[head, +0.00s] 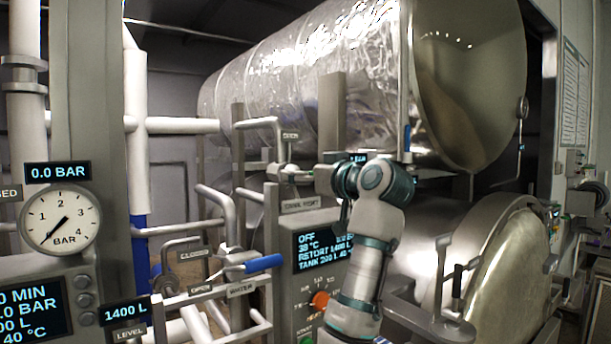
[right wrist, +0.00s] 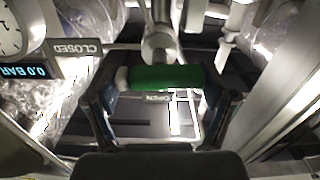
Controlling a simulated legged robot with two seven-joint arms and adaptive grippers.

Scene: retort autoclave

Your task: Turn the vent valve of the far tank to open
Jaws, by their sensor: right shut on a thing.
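The vent valve's green handle (right wrist: 165,77) lies crosswise in the right wrist view, just below a metal pipe stem. My right gripper (right wrist: 163,88) has one finger at each end of the handle and is shut on it. My left gripper is not in view.
A blue lever (head: 263,263) sits on the lower pipes at centre left, near OPEN, CLOSED and WATER plates. A gauge (head: 60,218) under a 0.0 BAR display stands at left. A control panel (head: 322,255) is beside my arm. A round vessel door (head: 505,275) is at right.

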